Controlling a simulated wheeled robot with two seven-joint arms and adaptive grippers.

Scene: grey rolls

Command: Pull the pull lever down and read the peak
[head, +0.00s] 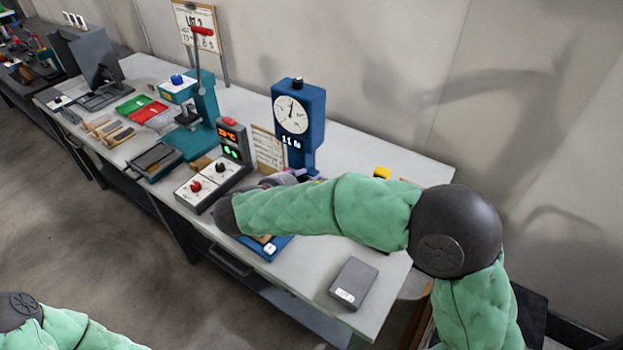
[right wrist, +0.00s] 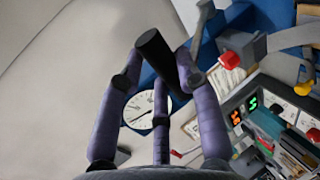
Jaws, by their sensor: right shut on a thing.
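A blue tester with a round white dial (head: 291,113) stands on the bench, with a small lit display below the dial reading roughly 11 N. The dial also shows in the right wrist view (right wrist: 137,110), partly behind my fingers. My right gripper (right wrist: 159,65) has its purple fingers shut around a black cylindrical handle (right wrist: 153,45), apparently the pull lever's grip. In the head view my right forearm hides most of the gripper and the handle. The tester's blue base (head: 270,247) shows partly below the forearm. My left arm shows at the bottom left; its gripper is out of frame.
A control box with red and green digits (head: 232,143) stands left of the tester. A teal press (head: 205,105) with a red-handled lever is farther left.

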